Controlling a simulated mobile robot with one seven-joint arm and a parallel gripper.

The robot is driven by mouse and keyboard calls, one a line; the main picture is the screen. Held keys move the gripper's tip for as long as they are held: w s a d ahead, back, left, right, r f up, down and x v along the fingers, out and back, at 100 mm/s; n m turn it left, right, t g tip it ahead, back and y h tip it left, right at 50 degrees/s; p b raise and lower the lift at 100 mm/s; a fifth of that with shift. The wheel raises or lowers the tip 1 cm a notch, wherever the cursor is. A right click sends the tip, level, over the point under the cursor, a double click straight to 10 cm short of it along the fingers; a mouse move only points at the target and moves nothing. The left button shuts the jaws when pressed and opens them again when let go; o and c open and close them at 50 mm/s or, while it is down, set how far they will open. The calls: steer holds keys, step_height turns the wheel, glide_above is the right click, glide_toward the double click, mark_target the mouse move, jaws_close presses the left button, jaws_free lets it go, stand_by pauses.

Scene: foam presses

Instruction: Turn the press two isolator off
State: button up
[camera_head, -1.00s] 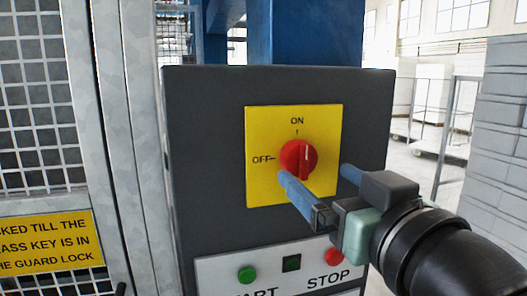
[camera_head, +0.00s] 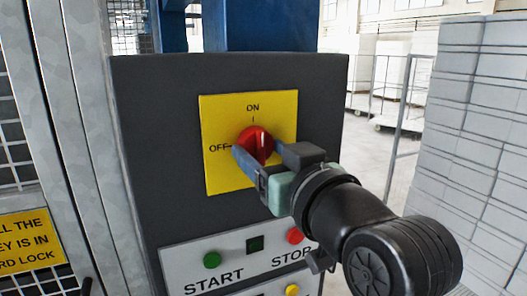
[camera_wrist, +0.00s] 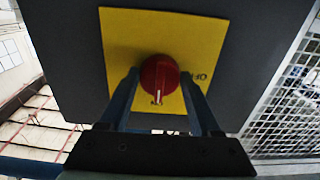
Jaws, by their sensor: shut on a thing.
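The red isolator knob (camera_head: 255,137) sits on a yellow plate (camera_head: 218,178) marked ON at the top and OFF at the left. The plate is on the dark grey control box (camera_head: 150,110). The white line on the knob points up toward ON. My gripper (camera_head: 257,151) is at the knob, with one blue finger on each side, shut on it. The wrist view shows the knob (camera_wrist: 159,76) between the two fingers, its white line pointing down in that picture, and OFF to the right. No press number is readable.
Below the knob are a green START button (camera_head: 212,260), a red STOP button (camera_head: 295,236) and a yellow button (camera_head: 292,290). A mesh guard with a yellow sign (camera_head: 28,243) stands at the left. Stacked pale blocks (camera_head: 470,120) stand at the right.

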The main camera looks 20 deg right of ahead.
steer(key=c, duration=0.4)
steer(key=shift+c, duration=0.2)
steer(key=shift+n+b, duration=0.3)
steer(key=shift+b, duration=0.05)
steer(key=n+b, duration=0.3)
steer(key=shift+f+n, duration=0.1)
steer(key=shift+n, duration=0.2)
steer(key=n+b, duration=0.2)
steer(key=n, duration=0.1)
steer(key=shift+d+n+b, duration=0.1)
steer(key=shift+n+b, duration=0.25)
steer(key=shift+n, duration=0.05)
steer(key=n+b, duration=0.3)
steer(key=n, duration=0.2)
steer(key=shift+b, duration=0.3)
steer(key=shift+r+n+b, duration=0.15)
steer(key=shift+n+b, duration=0.4)
steer(key=shift+n, duration=0.65)
steer(key=shift+r+n+b, duration=0.1)
steer(key=shift+n+b, duration=0.45)
steer(key=shift+n, duration=0.65)
